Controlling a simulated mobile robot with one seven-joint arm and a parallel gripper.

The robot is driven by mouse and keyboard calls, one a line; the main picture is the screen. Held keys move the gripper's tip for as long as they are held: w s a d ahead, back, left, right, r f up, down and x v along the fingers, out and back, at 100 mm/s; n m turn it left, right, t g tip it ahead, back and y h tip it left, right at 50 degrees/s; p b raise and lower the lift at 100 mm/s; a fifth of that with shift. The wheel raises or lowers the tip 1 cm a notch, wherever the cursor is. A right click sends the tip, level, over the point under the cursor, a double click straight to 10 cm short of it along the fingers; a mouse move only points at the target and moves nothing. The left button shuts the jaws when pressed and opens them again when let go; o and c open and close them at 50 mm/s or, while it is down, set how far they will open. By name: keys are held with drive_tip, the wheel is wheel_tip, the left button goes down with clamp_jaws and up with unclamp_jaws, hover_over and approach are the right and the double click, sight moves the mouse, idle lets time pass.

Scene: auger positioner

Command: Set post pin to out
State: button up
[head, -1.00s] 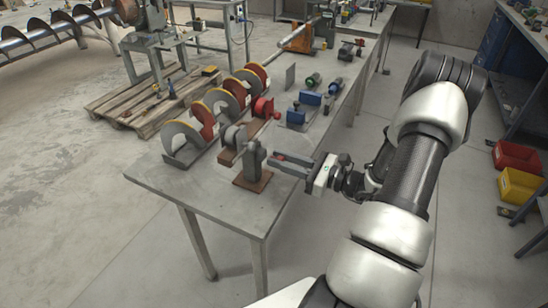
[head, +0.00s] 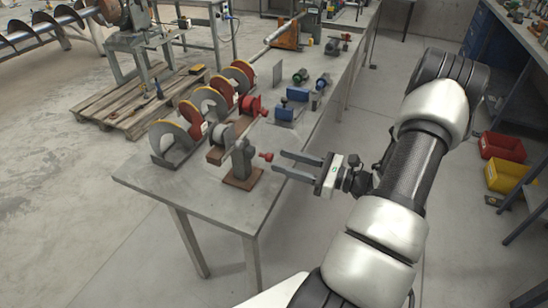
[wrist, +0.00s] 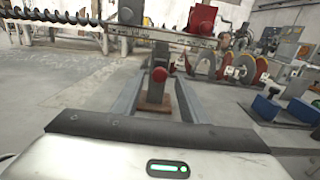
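The post (head: 241,160) is a grey upright on a brown base plate (head: 243,178) at the near corner of the workbench. Its pin has a red knob (head: 266,156) that stands out from the post's right side on a short stem. My gripper (head: 276,162) is open and empty, just right of the knob, with its fingers pointing at the post. In the wrist view the red knob (wrist: 160,75) shows between the two spread fingertips, ahead of them. The post behind it is partly hidden by the knob.
Auger flights with yellow edges (head: 172,140) and blue blocks (head: 285,112) stand on the workbench (head: 200,195). A red crank part (head: 252,106) sits behind the post. Red (head: 502,146) and yellow (head: 508,175) bins lie at the right.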

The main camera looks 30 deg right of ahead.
drive_tip(key=v, duration=1.2)
drive_tip(key=shift+s+d, duration=0.2)
drive_tip(key=w+a+r+n+g+h+p, duration=0.1)
drive_tip(key=a+r+n+g+h, duration=0.3)
drive_tip(key=a+r+n+g, duration=0.55)
drive_tip(key=w+a+r+n+g+h+p, duration=0.1)
drive_tip(key=a+r+n+g+h, duration=0.25)
drive_tip(key=a+r+n, duration=0.7)
drive_tip(key=s+a+r+n+t+h+b, duration=0.15)
drive_tip(key=s+a+n+t+h, duration=0.25)
drive_tip(key=s+a+n, duration=0.4)
wheel_tip(320, 180, up, 16)
drive_tip(key=s+d+p, duration=0.1)
drive_tip(key=p, duration=1.4)
drive_tip(key=shift+d+f+p, duration=0.15)
drive_tip(key=shift+d+p, duration=0.05)
drive_tip(key=shift+p, duration=0.1)
drive_tip(key=shift+y, duration=0.25)
